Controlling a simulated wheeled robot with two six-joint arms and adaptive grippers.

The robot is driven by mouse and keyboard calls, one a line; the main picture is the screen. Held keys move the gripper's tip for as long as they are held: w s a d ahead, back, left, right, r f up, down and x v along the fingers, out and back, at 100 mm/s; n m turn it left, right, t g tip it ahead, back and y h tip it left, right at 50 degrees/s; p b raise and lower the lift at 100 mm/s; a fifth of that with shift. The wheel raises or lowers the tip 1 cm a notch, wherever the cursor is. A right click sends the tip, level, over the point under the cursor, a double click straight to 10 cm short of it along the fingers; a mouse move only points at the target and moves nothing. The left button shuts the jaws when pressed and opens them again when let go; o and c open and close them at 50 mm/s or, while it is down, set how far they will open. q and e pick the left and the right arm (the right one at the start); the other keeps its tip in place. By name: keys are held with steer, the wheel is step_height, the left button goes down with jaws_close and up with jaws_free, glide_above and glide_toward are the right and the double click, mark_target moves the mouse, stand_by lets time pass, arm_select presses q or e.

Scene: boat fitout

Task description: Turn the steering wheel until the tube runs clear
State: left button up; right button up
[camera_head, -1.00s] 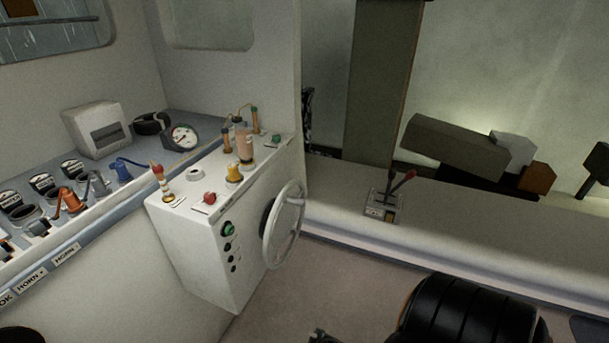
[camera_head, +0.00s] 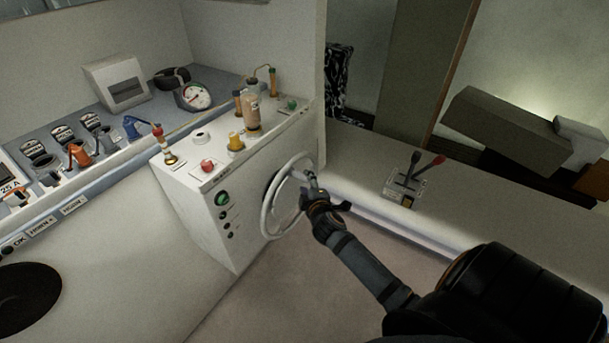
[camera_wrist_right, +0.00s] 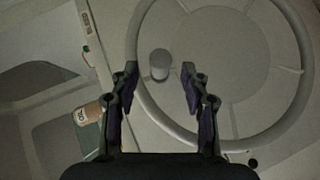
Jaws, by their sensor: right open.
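The pale grey steering wheel (camera_head: 266,213) is on the front face of the white console. It also fills much of the right wrist view (camera_wrist_right: 240,150). My right gripper (camera_head: 313,186) is at the right side of the wheel. In the right wrist view its two fingers (camera_wrist_right: 160,75) are open, with a short grey knob (camera_wrist_right: 160,62) of the wheel showing between their tips; I cannot tell whether they touch it. A thin curved tube (camera_head: 262,67) rises above the console top, beside a labelled bottle (camera_head: 252,115) with brownish contents. The tube's contents are too small to make out. My left gripper is out of view.
The console top carries a red button (camera_head: 207,166), a yellow fitting (camera_head: 236,142) and a red-topped fitting (camera_head: 158,130). A throttle lever box (camera_head: 404,190) stands on the ledge to the right.

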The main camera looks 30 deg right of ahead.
mark_target(305, 180)
steer(key=x, duration=0.4)
steer(key=shift+w+f, duration=0.1)
steer(key=shift+w, duration=0.25)
jaws_close()
